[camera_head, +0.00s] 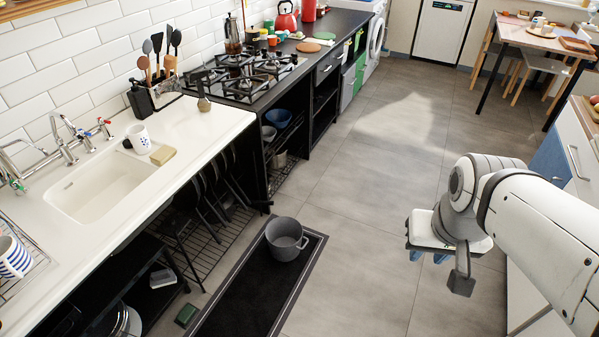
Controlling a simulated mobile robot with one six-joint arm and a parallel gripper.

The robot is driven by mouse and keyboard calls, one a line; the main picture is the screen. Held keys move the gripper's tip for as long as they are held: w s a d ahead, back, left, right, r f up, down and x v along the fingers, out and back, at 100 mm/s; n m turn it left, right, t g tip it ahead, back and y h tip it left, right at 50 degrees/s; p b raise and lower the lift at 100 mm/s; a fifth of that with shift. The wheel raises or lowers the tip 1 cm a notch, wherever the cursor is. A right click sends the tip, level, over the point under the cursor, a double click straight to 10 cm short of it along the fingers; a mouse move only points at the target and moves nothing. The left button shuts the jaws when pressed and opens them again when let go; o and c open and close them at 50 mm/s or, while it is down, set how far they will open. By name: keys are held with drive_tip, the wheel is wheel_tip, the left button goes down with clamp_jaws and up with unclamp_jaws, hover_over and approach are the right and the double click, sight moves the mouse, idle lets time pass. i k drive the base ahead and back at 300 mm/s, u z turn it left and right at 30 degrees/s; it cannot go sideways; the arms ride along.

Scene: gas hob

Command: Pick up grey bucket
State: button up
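The grey bucket (286,240) stands upright on the floor, on the far end of a dark mat in front of the counter. It is open at the top and looks empty. My gripper (440,258) is in the right part of the view, raised above the floor and well to the right of the bucket, apart from it.
The black mat (243,299) lies along the sink counter (212,121). The gas hob (245,77) is beyond the sink. Grey floor (372,195) between bucket and arm is clear. A table (530,40) stands at the far right.

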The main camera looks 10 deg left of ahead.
sight(283, 235)
drive_tip(key=u, duration=1.15)
drive_tip(key=i, duration=0.95)
